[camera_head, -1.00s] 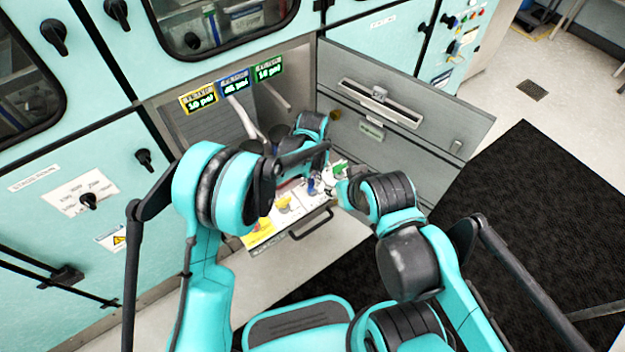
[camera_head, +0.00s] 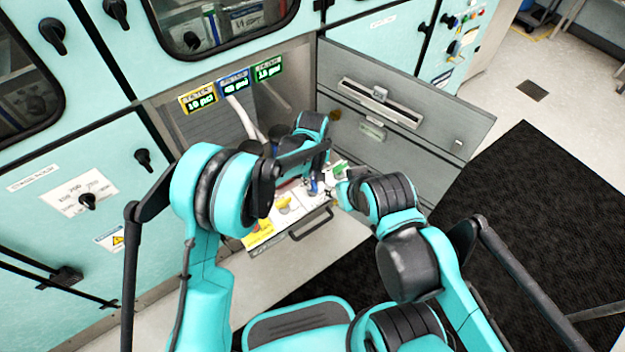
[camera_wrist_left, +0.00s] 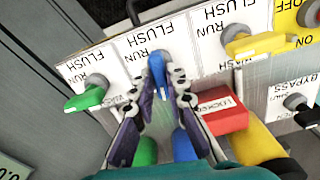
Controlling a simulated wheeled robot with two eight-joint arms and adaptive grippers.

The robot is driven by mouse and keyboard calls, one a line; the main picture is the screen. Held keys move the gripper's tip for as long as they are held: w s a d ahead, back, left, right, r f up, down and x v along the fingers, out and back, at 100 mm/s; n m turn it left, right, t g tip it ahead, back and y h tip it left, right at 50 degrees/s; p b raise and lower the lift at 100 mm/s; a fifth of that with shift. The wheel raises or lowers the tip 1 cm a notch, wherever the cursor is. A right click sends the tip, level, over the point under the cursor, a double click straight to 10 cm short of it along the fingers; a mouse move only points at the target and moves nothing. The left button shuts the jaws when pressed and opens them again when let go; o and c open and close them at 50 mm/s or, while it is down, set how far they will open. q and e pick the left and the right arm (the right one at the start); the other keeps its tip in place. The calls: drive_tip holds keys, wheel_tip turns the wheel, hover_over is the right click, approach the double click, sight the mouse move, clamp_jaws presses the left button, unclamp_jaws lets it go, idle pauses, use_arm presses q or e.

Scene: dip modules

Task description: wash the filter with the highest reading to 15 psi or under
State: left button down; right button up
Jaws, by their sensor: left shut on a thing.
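In the wrist view, my left gripper (camera_wrist_left: 158,78) is shut on the blue valve handle (camera_wrist_left: 157,64), with a finger on either side. The pivot is hidden. A green handle (camera_wrist_left: 86,98) is to its left and a yellow handle (camera_wrist_left: 262,45) to its right, on plates marked FLUSH, RUN and WASH. In the head view, the yellow (camera_head: 199,101), blue (camera_head: 235,84) and green (camera_head: 268,70) psi displays stand in a row. Blue seems to read about 40, the highest; the others look in the teens or lower. My right arm comes in from the right; its fingers cannot be made out.
A red block (camera_wrist_left: 224,113) marked LOCKED is right of my left gripper. A bypass valve (camera_wrist_left: 295,101) is further right. The open door panel (camera_head: 440,110) bounds the right side. The dark floor mat (camera_head: 530,200) is clear.

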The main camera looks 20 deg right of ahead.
use_arm(q)
drive_tip(key=shift+n, duration=0.6)
drive_tip(key=c, duration=1.5)
unclamp_jaws()
drive_tip(key=shift+c, duration=0.2)
wheel_tip(320, 180, up, 12)
